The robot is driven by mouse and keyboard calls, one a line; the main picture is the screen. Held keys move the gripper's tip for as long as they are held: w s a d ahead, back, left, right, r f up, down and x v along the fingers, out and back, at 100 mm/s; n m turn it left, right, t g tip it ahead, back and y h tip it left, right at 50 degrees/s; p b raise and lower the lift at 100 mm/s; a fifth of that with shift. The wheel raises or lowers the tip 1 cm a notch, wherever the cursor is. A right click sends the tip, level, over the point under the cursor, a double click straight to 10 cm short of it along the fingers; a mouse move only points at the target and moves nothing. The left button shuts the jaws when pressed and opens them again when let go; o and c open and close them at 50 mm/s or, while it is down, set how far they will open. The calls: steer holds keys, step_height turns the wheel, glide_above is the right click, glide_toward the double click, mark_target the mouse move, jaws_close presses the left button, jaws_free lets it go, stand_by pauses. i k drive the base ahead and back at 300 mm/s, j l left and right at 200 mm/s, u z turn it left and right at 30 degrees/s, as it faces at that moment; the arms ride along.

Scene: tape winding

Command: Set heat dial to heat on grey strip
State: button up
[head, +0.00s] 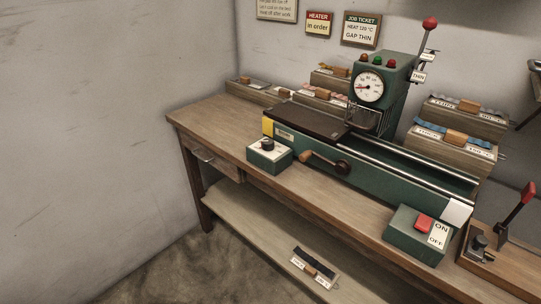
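A small green box with a black round knob (267,145), which looks like a dial, sits on the bench's front left, by the machine's left end. Its markings are too small to read. A dark strip (306,259) lies in a holder with small white labels (324,283) on the lower shelf; the label text is too small to read surely. I cannot tell whether this is the grey strip. A round white gauge (369,87) is on the green machine's upright head. My gripper is not in view.
A wooden bench (215,122) carries the green machine (400,187). A crank handle (320,160) sticks out in front. A red ON/OFF switch box (415,237) stands front right. Several wooden racks of strips (452,152) stand behind. A job ticket (361,29) hangs on the wall.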

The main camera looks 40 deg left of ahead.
mark_target(268, 144)
steer(key=i+l+u, duration=0.25)
steer(key=i, duration=0.25)
steer(key=i+l+u, duration=0.25)
steer(key=i, duration=0.2)
